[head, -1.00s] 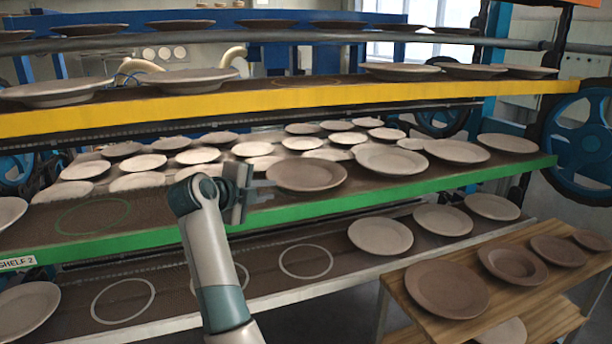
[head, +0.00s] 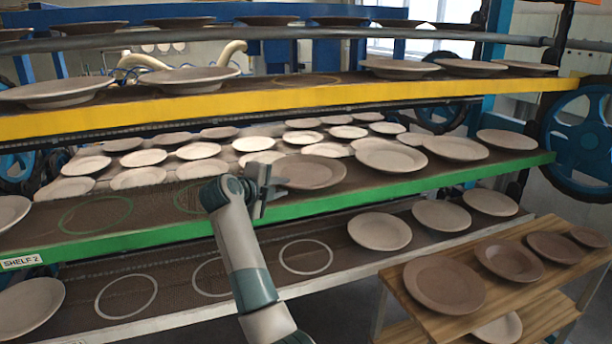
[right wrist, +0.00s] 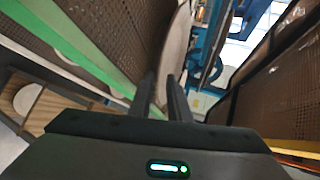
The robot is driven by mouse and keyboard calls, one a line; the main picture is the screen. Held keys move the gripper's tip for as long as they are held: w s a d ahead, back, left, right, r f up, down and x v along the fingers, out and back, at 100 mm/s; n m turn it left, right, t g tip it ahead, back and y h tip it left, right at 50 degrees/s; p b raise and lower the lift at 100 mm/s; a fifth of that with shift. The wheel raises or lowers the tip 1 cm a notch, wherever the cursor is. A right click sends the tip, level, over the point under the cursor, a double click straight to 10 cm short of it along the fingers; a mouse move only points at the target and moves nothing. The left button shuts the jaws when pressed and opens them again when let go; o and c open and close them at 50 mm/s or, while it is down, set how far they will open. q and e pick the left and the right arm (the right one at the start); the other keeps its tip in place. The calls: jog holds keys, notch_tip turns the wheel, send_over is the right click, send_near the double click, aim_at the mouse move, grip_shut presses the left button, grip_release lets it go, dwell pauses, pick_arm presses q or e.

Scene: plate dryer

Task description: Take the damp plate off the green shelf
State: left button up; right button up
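The damp plate (head: 310,172) is the darker brown plate at the front of the green shelf (head: 330,203), in the head view. It lies about flat, with paler plates behind and to its right. My right gripper (head: 277,188) is at the plate's left rim. In the right wrist view, the two fingers (right wrist: 163,98) stand a little apart, with the plate's edge (right wrist: 176,45) at and between their tips. Whether they touch it is hard to tell. My left gripper is out of view.
The yellow shelf (head: 300,98) runs above and a lower shelf (head: 330,285) with plates and marked circles runs below. A wooden stand (head: 400,292) with several brown plates is at the lower right. An empty circle (head: 95,215) shows at the green shelf's left.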

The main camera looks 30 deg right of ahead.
aim_at(287, 185)
jog(key=shift+w+d+f+p, duration=0.15)
jog(key=shift+w+d+p, duration=0.25)
jog(key=shift+d+p, duration=0.15)
jog(key=p+x, duration=0.1)
jog(key=x, duration=0.2)
jog(key=shift+w+f, duration=0.15)
jog(key=shift+w+d+f, duration=0.2)
jog(key=shift+f, duration=0.05)
jog(key=shift+c, duration=0.4)
grip_shut()
dwell(0.5)
jog(key=shift+r, duration=0.15)
